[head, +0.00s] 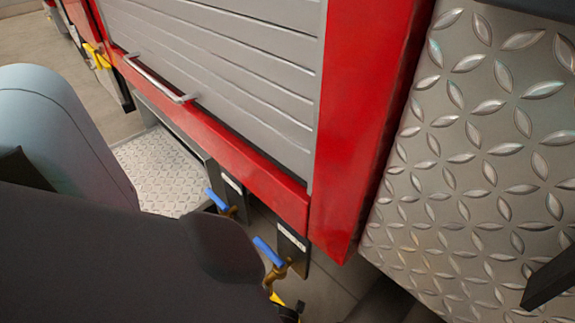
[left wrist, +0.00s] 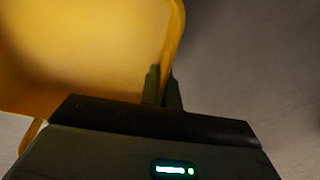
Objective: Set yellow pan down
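The yellow pan (left wrist: 85,50) fills the upper left of the left wrist view, its inner face and rounded corner showing. My left gripper (left wrist: 163,82) has its two dark fingers close together at the pan's rim, one on each side of the wall, so it is shut on the rim. In the head view my dark left arm hides most of the lower left. A small yellow patch shows below the valves there; I cannot tell whether it is the pan. The right gripper is not identifiable in either view.
A red truck body (head: 350,120) with a grey roller shutter (head: 230,60) stands close ahead. Valves with blue handles (head: 268,251) stick out below it. A tread-plate step (head: 165,175) is at left, a large tread-plate panel (head: 470,160) at right. Grey floor (left wrist: 250,60) lies beside the pan.

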